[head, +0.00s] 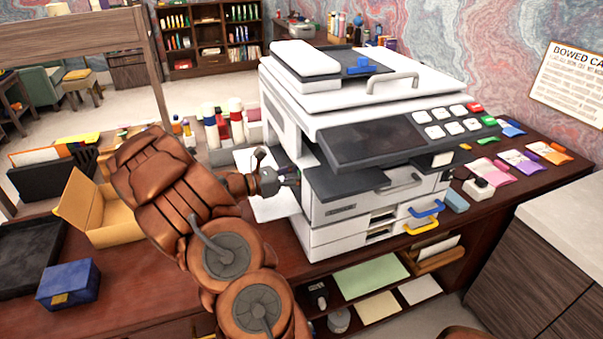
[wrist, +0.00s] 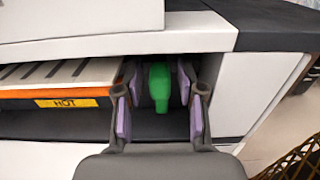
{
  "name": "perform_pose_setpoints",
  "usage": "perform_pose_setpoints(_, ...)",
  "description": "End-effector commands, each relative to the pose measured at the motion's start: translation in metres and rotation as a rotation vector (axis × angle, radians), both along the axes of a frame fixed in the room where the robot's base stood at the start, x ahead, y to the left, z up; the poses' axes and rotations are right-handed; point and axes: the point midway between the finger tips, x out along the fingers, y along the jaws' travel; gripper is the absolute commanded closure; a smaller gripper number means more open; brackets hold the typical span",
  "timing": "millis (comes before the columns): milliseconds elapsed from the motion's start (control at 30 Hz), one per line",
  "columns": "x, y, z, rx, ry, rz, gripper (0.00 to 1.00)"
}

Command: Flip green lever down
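The green lever (wrist: 160,86) shows in the wrist view inside a dark recess of the white printer (head: 330,225). It hangs between the two fingers of my gripper (wrist: 160,112), which are spread apart on either side of it. The purple finger pads stand apart, with a dark gap on both sides of the lever. In the head view, my gripper (head: 290,178) reaches into the printer's left side. The lever is hidden there.
Left of the lever, the recess holds an orange-edged part with a yellow "HOT" label (wrist: 67,102). A white panel edge (wrist: 120,45) runs just above my fingers. An open cardboard box (head: 100,215) and a blue box (head: 68,283) stand left of my arm on the desk.

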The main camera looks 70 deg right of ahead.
Motion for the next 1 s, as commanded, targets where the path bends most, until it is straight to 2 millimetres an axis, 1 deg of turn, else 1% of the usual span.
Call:
perform_pose_setpoints(33, 0.0001, 0.0001, 0.0000, 0.000, 0.000, 0.000, 0.70)
perform_pose_setpoints(300, 0.0001, 0.0001, 0.0000, 0.000, 0.000, 0.000, 0.98)
perform_pose_setpoints(333, 0.0001, 0.0001, 0.0000, 0.000, 0.000, 0.000, 1.00)
perform_pose_setpoints(800, 0.0002, 0.0002, -0.0005, -0.001, 0.001, 0.000, 1.00)
perform_pose_setpoints(1000, 0.0029, 0.0021, -0.0061, -0.044, 0.052, 0.001, 1.00)
